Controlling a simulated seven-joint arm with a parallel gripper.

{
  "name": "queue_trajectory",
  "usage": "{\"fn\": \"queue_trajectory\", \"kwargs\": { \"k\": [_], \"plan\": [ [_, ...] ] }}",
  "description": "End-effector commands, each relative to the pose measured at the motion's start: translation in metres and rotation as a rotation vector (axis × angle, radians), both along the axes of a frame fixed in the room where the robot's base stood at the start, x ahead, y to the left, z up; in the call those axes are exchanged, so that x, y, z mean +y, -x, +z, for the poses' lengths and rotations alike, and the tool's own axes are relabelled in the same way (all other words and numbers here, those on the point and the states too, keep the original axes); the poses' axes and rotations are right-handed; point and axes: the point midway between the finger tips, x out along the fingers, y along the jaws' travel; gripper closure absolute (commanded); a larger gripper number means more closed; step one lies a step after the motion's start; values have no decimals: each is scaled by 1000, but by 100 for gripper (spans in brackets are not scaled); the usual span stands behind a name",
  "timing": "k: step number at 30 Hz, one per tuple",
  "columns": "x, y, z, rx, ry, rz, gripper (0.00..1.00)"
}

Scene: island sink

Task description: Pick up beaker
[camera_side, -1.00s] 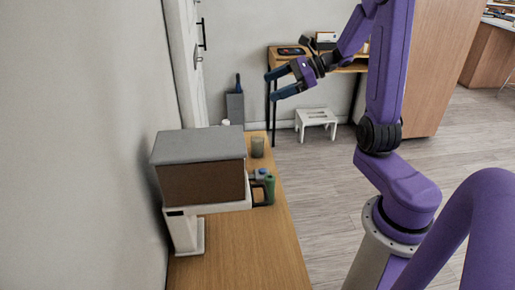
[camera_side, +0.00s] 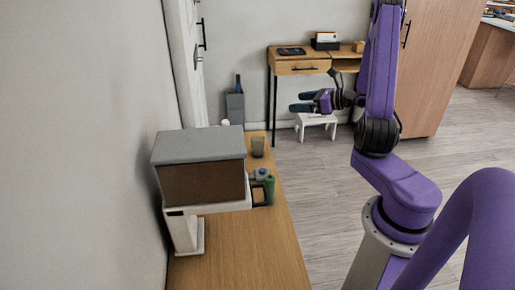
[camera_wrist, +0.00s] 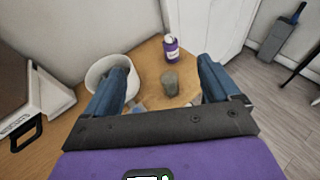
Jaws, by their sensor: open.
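A small grey-green beaker (camera_side: 257,147) stands upright near the far end of the wooden counter in the side view. In the wrist view the beaker (camera_wrist: 169,84) shows between my fingers, beyond them and apart from them. My gripper (camera_side: 298,102) is open and empty, in the air to the right of the counter in the side view. Its two blue fingers (camera_wrist: 164,72) are spread wide in the wrist view.
A white bowl (camera_wrist: 96,74) stands left of the beaker, partly behind my left finger. A purple can (camera_wrist: 170,48) stands behind it.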

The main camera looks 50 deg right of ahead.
Motion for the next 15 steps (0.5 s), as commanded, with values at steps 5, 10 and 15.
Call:
{"fn": "queue_trajectory", "kwargs": {
  "k": [5, 10, 15],
  "plan": [
    [1, 0, -58, 4, -9, -1, 11],
    [1, 1, -111, 3, -7, 0, 11],
    [1, 0, -158, 3, -3, 0, 11]
  ]
}}
